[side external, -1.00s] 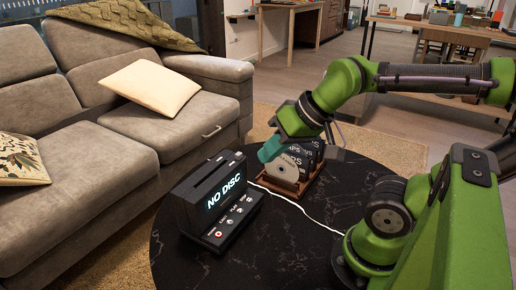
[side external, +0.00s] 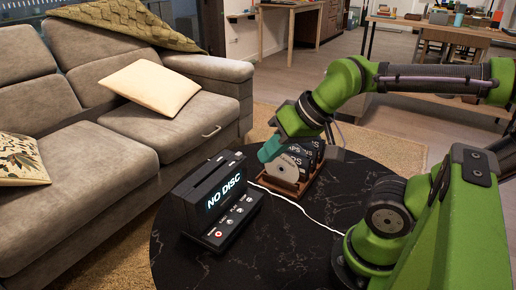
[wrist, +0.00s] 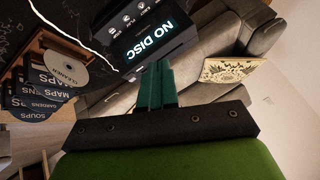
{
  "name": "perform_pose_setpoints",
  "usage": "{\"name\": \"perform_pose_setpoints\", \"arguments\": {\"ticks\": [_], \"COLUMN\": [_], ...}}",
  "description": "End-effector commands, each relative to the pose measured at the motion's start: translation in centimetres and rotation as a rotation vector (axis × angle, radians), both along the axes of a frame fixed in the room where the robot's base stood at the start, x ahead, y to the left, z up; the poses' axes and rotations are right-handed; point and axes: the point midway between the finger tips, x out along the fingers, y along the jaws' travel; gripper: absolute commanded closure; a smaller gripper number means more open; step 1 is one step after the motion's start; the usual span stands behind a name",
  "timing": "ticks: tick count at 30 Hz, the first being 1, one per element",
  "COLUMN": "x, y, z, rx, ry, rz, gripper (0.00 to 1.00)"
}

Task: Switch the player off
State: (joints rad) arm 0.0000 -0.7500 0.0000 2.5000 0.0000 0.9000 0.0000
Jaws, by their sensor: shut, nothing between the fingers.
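The black player (side external: 217,200) stands on the left of the round black table, its display lit with "NO DISC". A row of buttons runs along its front ledge, with a red-marked one (side external: 218,233) at the near left end. In the wrist view the player (wrist: 150,40) appears at the top, beyond my fingers. My gripper (side external: 268,152) has teal fingers and is shut and empty. It hangs above the table, behind and right of the player, by the disc rack and apart from the player. In the wrist view its fingers (wrist: 157,68) are together.
A wooden rack (side external: 284,186) holds several labelled disc sleeves and a disc close beside my gripper. A white cable (side external: 300,207) runs across the table from the player. The table front (side external: 270,255) is clear. A grey sofa (side external: 110,180) stands at left.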

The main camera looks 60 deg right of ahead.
Motion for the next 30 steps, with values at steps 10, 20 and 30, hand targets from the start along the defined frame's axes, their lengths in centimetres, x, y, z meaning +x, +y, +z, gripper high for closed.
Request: {"name": "perform_pose_setpoints", "arguments": {"ticks": [10, 20, 30], "x": [0.3, 3.0, 7.2], "y": [-0.2, 1.8, 5.1], "z": [-0.9, -6.7, -10.7], "rx": [0.000, 0.410, 1.070], "ry": [0.038, 0.424, 0.950], "rz": [-0.011, -0.422, -1.404], "gripper": [1.00, 1.00, 1.00]}}
